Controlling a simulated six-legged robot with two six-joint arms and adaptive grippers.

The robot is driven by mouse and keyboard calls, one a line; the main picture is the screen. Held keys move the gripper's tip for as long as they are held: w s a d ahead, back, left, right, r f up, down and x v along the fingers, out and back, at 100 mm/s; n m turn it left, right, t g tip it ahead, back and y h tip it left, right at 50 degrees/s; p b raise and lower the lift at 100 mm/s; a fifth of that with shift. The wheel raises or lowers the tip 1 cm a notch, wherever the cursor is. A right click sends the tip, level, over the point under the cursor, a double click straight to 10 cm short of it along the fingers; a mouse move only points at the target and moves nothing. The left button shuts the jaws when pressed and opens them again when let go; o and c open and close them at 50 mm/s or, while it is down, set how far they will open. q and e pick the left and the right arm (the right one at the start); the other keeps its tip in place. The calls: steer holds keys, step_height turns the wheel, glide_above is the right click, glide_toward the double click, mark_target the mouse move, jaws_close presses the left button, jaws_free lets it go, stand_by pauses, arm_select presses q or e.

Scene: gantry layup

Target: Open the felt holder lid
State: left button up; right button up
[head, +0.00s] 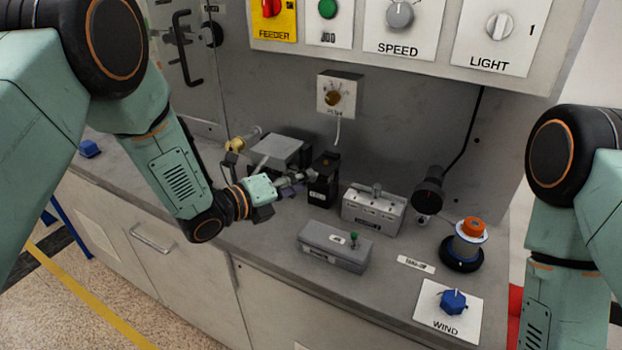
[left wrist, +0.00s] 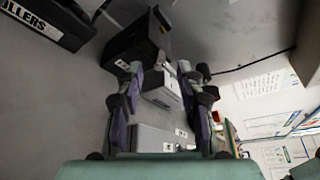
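I cannot read a label that names the felt holder. A small black box (head: 323,182) with a white label stands on the bench, just right of my left gripper (head: 291,184). The black box (left wrist: 135,42) also shows in the left wrist view, beyond the fingertips. My left gripper (left wrist: 167,80) has its fingers spread apart with nothing held between them. I cannot tell whether a fingertip touches the box. No raised lid shows clearly. My right gripper is out of view; only the right arm shows.
A grey box with holes on top (head: 373,212) and a grey box with a green knob (head: 335,250) stand to the right and front. An orange-topped dispenser (head: 467,243), a black lamp (head: 428,190) and the WIND knob (head: 452,301) are further right. A grey-topped block (head: 281,151) stands behind the gripper.

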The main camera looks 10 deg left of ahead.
mark_target(322, 169)
arm_select(q)
steer(key=x, duration=0.3)
steer(key=shift+d, duration=0.1)
jaws_close()
stand_by(0.4)
stand_by(0.4)
